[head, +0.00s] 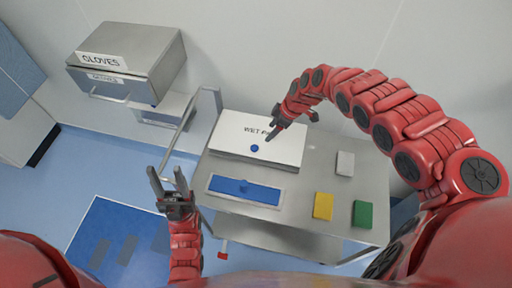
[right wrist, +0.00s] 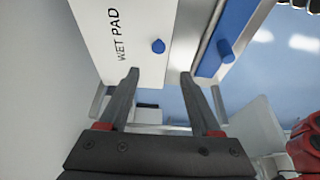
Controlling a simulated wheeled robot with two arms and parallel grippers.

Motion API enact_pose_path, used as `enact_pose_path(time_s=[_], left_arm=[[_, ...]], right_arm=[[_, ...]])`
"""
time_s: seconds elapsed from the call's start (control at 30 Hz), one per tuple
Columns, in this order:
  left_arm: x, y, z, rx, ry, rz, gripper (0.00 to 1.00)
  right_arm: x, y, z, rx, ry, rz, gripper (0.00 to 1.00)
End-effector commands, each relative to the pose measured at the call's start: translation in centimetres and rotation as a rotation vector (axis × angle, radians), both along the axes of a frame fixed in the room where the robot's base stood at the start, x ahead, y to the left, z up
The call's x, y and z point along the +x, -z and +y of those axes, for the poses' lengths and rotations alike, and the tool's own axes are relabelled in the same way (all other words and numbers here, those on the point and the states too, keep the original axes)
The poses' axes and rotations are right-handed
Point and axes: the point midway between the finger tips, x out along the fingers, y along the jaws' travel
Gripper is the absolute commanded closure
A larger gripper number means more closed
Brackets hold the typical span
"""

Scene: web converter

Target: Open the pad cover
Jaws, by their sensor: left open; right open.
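The pad cover (head: 230,140) is a white lid marked WET PAD on a flat box on the metal cart, and it looks closed. A round blue knob (head: 254,148) stands on it near the front edge. My right gripper (head: 292,128) is open and empty above the cover's right part, apart from the knob. In the right wrist view, the cover (right wrist: 105,25) and knob (right wrist: 158,46) lie beyond the open fingertips (right wrist: 158,76). My left gripper (head: 167,174) is open and empty, left of the cart.
A blue panel with a knob (head: 260,194) lies in front of the box on the cart (head: 290,205). White (head: 345,163), yellow (head: 323,206) and green (head: 362,214) blocks sit to the right. A GLOVES cabinet (head: 140,50) is on the wall at left.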

Motion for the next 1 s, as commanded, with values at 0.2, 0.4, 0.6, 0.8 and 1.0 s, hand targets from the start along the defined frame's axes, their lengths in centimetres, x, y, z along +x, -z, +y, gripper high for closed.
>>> enact_pose_path(time_s=[0.2, 0.4, 0.6, 0.8, 1.0], left_arm=[[0.0, 5.2, 0.0, 0.0, 0.0, 0.0, 0.5], [0.0, 8.9, 0.0, 0.0, 0.0, 0.0, 0.5], [0.0, 12.3, 0.0, 0.0, 0.0, 0.0, 0.5], [0.0, 13.2, 0.0, 0.0, 0.0, 0.0, 0.5], [0.0, 13.3, 0.0, 0.0, 0.0, 0.0, 0.5]], right_arm=[[0.7, 4.7, 1.6, 0.004, -0.001, -0.007, 0.35], [1.0, 7.8, 2.9, 0.005, -0.001, -0.004, 0.35], [1.4, 10.5, 4.0, 0.004, 0.0, -0.007, 0.35], [1.7, 12.1, 5.1, 0.005, 0.0, -0.004, 0.35], [1.9, 13.3, 5.4, 0.001, 0.001, -0.007, 0.35]])
